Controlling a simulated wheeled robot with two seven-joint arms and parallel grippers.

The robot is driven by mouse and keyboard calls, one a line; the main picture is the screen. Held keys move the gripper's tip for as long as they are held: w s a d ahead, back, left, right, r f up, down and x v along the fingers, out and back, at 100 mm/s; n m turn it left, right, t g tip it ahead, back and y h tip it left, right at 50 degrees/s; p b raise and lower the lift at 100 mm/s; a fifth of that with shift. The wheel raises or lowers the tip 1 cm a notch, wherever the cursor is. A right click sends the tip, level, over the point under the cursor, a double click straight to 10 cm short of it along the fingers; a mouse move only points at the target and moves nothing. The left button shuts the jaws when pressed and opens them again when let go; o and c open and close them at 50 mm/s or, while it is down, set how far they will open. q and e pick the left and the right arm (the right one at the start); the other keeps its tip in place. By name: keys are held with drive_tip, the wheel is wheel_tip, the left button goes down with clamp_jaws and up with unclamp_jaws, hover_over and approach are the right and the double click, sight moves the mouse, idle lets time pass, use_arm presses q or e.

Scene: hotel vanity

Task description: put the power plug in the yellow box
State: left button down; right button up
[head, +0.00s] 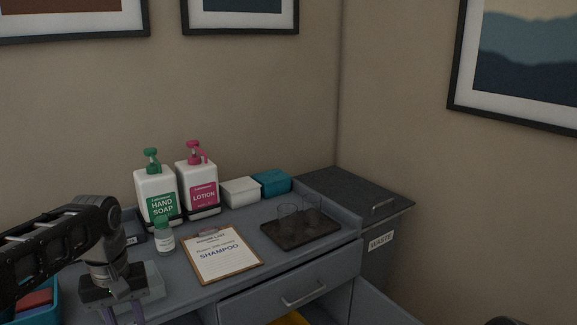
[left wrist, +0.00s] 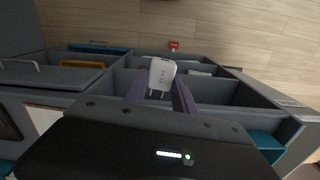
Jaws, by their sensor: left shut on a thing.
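My left gripper (left wrist: 160,92) is shut on a white power plug (left wrist: 162,75), which shows between its purple fingers in the left wrist view. In the head view the left gripper (head: 124,312) points down at the vanity's front left edge, and the plug is hidden or out of frame there. The yellow box (left wrist: 82,64) lies in a compartment of the vanity at the left of the left wrist view, apart from the plug. A yellow edge of it (head: 289,319) shows below the drawer in the head view. My right gripper is not in view.
Cabinet dividers (left wrist: 118,76) separate the open compartments.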

use_arm(q)
drive_tip(key=w+d+f+m, duration=0.3)
drive_tip(key=d+f, duration=0.3)
drive_tip(key=w+d+f+m, duration=0.3)
drive_tip(key=d+f, duration=0.4)
drive_tip(key=shift+w+d, duration=0.15)
drive_tip(key=shift+w, duration=0.05)
